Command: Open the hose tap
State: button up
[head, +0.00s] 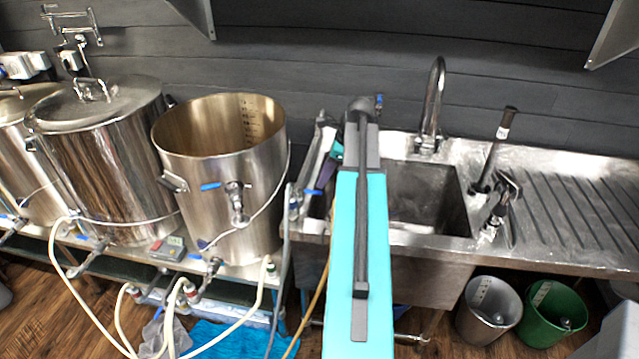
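A small tap with a blue lever (313,192) sits at the left front edge of the sink unit, and a grey hose (284,255) hangs below it. Another small blue-ended fitting (378,100) shows at the wall behind the sink, partly hidden by my arm. I cannot tell for certain which of these is the hose tap, or whether either is open. My turquoise and dark grey arm stretches up the middle of the view, over the left part of the sink. My gripper's fingers do not show.
The steel sink (420,200) has a tall faucet (432,105) behind it and a drainboard (580,215) to its right. Steel kettles, including an open one (215,170), stand on the left with cream hoses (85,300). A grey bucket (488,312) and a green bucket (553,315) stand below.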

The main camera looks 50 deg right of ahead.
aim_at(316, 191)
jog(key=shift+p+x, duration=0.45)
jog(key=shift+x, duration=2)
jog(key=shift+c, duration=0.4)
grip_shut()
jog(key=shift+d, duration=0.2)
